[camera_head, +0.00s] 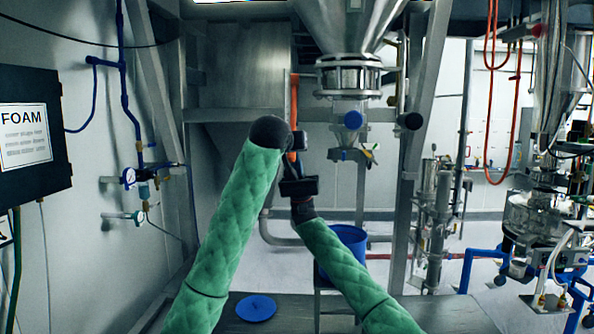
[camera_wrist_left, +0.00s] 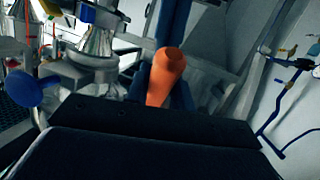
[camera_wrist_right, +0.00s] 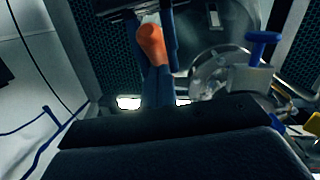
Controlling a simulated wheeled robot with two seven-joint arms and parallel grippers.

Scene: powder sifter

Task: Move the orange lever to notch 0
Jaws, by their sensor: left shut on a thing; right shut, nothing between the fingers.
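The orange lever (camera_head: 294,102) hangs nearly upright beside the steel hopper outlet in the head view, with part of it hidden by my grippers. My left gripper (camera_head: 300,141) is shut on the lever. In the left wrist view the lever's rounded orange end (camera_wrist_left: 164,75) stands between the dark fingers. My right gripper (camera_head: 298,186) is lower, just under the left one, shut and empty. In the right wrist view the lever's orange end (camera_wrist_right: 151,46) shows just beyond the shut blue fingers (camera_wrist_right: 157,88); I cannot tell if they touch it. No notch marks are readable.
The hopper flange (camera_head: 348,77) and a valve with a blue cap (camera_head: 353,119) are right of the lever. A blue bucket (camera_head: 345,242) stands below, behind my right arm. A blue disc (camera_head: 256,307) lies on the grey surface in front. A steel frame leg rises at right.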

